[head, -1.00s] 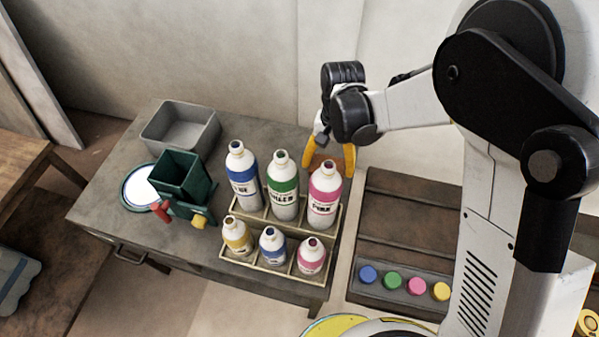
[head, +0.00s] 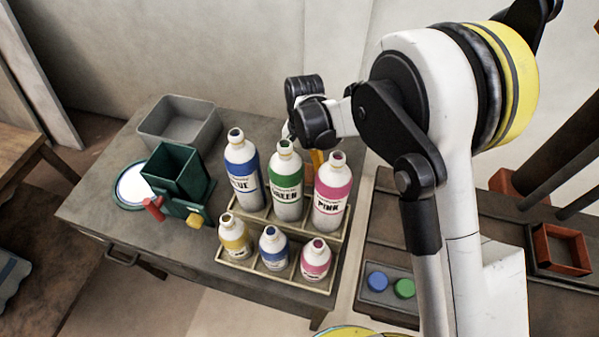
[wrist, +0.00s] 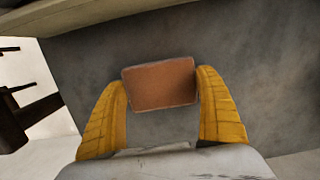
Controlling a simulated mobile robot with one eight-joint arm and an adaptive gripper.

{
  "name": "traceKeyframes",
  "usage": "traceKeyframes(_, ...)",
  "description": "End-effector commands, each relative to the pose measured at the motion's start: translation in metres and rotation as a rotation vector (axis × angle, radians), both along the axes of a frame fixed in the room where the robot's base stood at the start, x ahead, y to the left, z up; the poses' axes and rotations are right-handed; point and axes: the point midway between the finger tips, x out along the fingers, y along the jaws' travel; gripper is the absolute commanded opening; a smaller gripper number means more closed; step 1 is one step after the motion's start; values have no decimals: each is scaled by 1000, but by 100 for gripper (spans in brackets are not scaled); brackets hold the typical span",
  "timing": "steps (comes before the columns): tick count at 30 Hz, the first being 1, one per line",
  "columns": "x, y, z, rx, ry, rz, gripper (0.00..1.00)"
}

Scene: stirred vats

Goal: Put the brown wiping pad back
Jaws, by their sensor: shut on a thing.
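The brown wiping pad (wrist: 160,84) is a flat reddish-brown block. In the wrist view it sits between the two yellow fingers of my gripper (wrist: 163,100), which is shut on it. Behind the pad is a plain grey surface; I cannot tell whether the pad touches it. In the head view my gripper (head: 310,155) is behind the tall green-label bottle (head: 287,180) and pink-label bottle (head: 331,190). These bottles hide most of the fingers and the pad there.
A cream rack (head: 283,272) holds several bottles on the grey table. A grey bin (head: 180,128), a dark green container (head: 178,175) and a white round dish (head: 133,186) stand left. At right, a dark bench holds a red-brown square frame (head: 562,232) and coloured caps (head: 404,288).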

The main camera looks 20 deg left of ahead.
Motion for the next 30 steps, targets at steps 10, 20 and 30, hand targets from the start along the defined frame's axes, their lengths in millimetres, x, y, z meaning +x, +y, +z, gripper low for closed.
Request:
traceKeyframes(10,0,0,-2,0,0,0,100)
traceKeyframes(20,2,0,17,0,0,0,100)
traceKeyframes(30,13,1,92,0,0,-1,100)
